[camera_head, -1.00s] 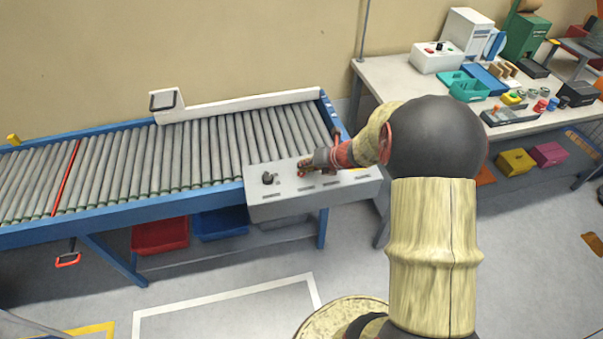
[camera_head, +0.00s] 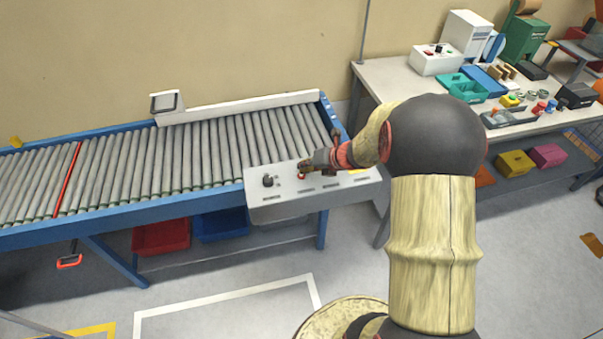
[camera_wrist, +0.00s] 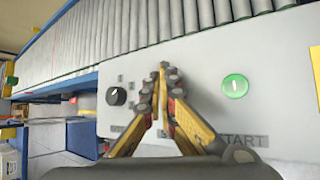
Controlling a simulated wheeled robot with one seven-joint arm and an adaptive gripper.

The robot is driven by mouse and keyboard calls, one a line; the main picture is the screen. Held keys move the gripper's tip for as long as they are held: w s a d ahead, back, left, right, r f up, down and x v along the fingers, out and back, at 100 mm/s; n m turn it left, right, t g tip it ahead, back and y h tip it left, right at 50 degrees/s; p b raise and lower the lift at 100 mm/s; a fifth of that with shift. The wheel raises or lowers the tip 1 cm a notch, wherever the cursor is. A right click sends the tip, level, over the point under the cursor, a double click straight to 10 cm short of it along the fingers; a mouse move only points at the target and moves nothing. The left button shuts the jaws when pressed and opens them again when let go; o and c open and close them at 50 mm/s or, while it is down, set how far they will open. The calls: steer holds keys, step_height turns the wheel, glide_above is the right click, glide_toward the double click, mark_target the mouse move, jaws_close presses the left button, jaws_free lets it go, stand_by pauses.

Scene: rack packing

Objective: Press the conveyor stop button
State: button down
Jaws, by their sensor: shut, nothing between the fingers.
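The grey control panel (camera_head: 340,189) sits at the right front end of the conveyor. My gripper (camera_head: 303,169) points down over the panel, its fingers shut and empty. A small bit of red, likely the stop button (camera_head: 301,177), shows right at the fingertips in the head view; whether they touch it I cannot tell. In the wrist view my gripper (camera_wrist: 162,68) covers the panel (camera_wrist: 195,66) between a black knob (camera_wrist: 116,96) and a green button (camera_wrist: 235,86) marked START. The stop button is not clearly visible there, hidden behind the fingers.
The roller conveyor (camera_head: 150,160) with a blue frame runs left behind the panel. A small screen (camera_head: 167,102) stands on its far rail. Red (camera_head: 160,238) and blue (camera_head: 221,223) bins sit below. A cluttered workbench (camera_head: 385,78) stands at right.

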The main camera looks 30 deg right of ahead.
steer(key=shift+r, duration=0.2)
step_height(320, 180, up, 5)
steer(key=p, duration=0.5)
stand_by(1.0)
